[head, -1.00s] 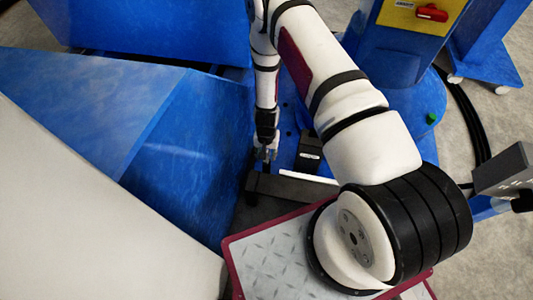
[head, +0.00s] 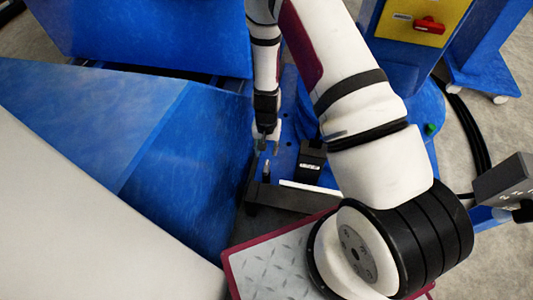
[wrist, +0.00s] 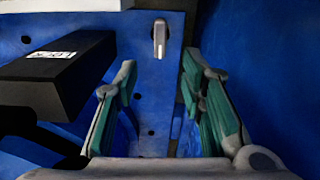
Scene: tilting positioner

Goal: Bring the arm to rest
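My gripper (wrist: 160,105) is open in the wrist view, with its two green-padded fingers apart and nothing between them. In the head view my gripper (head: 268,145) is small and hangs downward at the end of my white arm, above the blue positioner base. In the wrist view a small metal pin or lever (wrist: 160,38) stands on the blue surface (wrist: 150,85) beyond the fingertips. A black block with a white label (wrist: 65,65) is left of the fingers; it also shows in the head view (head: 310,160), right of the gripper.
A large blue panel (head: 190,160) rises close to the left of my gripper. A blue machine with a yellow plate and red switch (head: 428,25) stands at the upper right. A grey box (head: 505,178) is at the right edge. Grey floor shows at the right.

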